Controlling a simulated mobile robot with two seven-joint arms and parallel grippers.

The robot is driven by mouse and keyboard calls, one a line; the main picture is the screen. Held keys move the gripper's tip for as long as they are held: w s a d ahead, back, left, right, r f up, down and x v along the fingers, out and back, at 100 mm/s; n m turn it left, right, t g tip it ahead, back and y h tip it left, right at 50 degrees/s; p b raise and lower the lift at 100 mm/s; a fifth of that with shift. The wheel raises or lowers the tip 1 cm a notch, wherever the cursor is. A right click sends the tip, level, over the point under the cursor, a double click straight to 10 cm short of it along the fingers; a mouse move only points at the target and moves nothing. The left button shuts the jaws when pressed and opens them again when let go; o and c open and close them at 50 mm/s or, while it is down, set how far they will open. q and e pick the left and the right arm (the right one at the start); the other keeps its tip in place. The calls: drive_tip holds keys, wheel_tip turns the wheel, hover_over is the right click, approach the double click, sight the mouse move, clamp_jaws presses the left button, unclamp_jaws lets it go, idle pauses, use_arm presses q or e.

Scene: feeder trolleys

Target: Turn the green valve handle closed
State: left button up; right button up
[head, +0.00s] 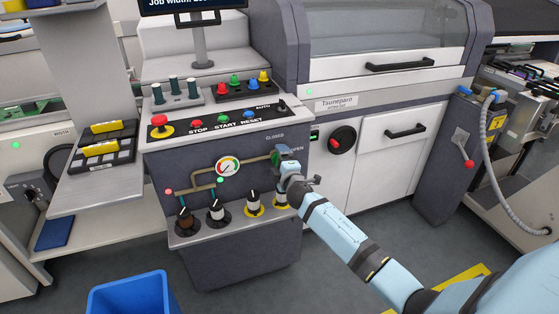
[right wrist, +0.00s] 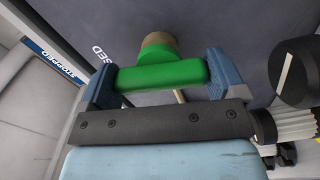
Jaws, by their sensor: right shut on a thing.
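The green valve handle (right wrist: 160,75) shows in the right wrist view as a short bar on a round tan stem. It lies across between the two blue fingers of my right gripper (right wrist: 158,72), which is shut on it. In the head view my right gripper (head: 284,155) is at the front panel of the dark machine, at the right end of a tan pipe (head: 257,160). There it hides most of the handle. My left gripper is not in view.
A round gauge (head: 227,167) sits on the pipe left of the valve. Above is a button panel (head: 218,119). A blue bin (head: 130,292) stands on the floor at front left.

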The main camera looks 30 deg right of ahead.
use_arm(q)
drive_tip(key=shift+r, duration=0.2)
use_arm(e)
drive_tip(key=shift+n, duration=1.1)
drive_tip(key=o, duration=0.6)
drive_tip(key=shift+o, duration=0.2)
drive_tip(key=shift+s, duration=0.1)
use_arm(q)
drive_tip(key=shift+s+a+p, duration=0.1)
drive_tip(key=shift+p, duration=0.6)
use_arm(e)
drive_tip(key=v, duration=1.3)
drive_tip(key=shift+s, duration=0.35)
drive_tip(key=shift+f, duration=0.1)
